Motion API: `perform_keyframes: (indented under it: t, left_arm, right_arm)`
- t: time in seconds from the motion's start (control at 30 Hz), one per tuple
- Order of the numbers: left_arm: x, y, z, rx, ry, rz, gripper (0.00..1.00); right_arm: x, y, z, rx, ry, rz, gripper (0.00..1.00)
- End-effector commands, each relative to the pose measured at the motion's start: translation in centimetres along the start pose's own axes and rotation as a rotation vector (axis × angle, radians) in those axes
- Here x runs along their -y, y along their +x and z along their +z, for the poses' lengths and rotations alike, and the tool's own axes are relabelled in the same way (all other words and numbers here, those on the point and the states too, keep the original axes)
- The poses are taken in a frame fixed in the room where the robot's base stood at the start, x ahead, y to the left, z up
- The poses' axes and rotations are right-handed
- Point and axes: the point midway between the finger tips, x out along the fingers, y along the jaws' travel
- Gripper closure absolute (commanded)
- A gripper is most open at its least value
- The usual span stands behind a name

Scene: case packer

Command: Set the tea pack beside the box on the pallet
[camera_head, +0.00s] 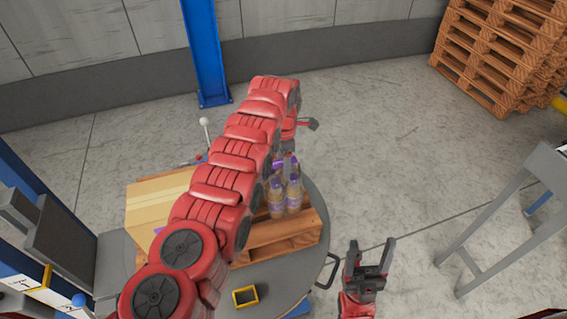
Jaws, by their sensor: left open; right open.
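The tea pack (286,197), bottles of brown tea with purple labels, stands upright on the right part of the wooden pallet (285,235). The cardboard box (150,198) sits on the pallet's left part, partly covered by my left arm. The arm also hides the space between box and tea pack. My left gripper (289,160) is mostly hidden behind its own arm. It is open around the bottle tops; contact cannot be made out. My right gripper (370,260) is open and empty, right of the pallet and apart from it.
The pallet rests on a round grey turntable (318,262) with a handle at its right. A yellow-rimmed square piece (245,296) is at its front. A grey stand (500,205) is at right; stacked pallets (500,50) stand behind. Floor between is clear.

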Motion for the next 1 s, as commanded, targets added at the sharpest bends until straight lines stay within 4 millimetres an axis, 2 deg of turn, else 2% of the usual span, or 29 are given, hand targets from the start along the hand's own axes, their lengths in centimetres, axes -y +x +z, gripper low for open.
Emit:
perform_keyframes:
  t: [0.27, 0.5, 0.67, 0.7, 0.87, 0.9, 1.0]
  left_arm:
    - [0.0, -0.6, 0.0, 0.0, 0.0, 0.0, 0.35]
    - [0.0, -2.6, 0.0, 0.0, 0.0, 0.001, 0.35]
    - [0.0, -4.9, 0.1, 0.003, 0.0, 0.003, 0.35]
    - [0.0, -5.6, 0.0, 0.001, -0.001, -0.001, 0.35]
    - [0.1, -7.4, -0.1, -0.002, 0.0, -0.003, 0.35]
    - [0.1, -8.8, -0.1, -0.001, 0.0, -0.001, 0.35]
    - [0.0, -10.6, -0.1, -0.002, -0.001, -0.002, 0.35]
  right_arm:
    - [0.0, 0.3, 0.0, 0.0, 0.0, 0.0, 0.33]
    - [0.0, 0.6, -0.1, 0.0, 0.0, 0.0, 0.33]
    - [0.1, -1.6, 0.3, 0.0, 0.0, 0.0, 0.33]
    - [0.1, -1.0, 0.2, 0.0, 0.0, 0.0, 0.33]
    - [0.1, -1.1, 0.2, 0.0, 0.0, 0.0, 0.33]
    - [0.0, 0.2, 0.0, 0.0, 0.0, 0.0, 0.33]
    - [-0.1, 2.3, -0.4, -0.001, 0.0, 0.0, 0.33]
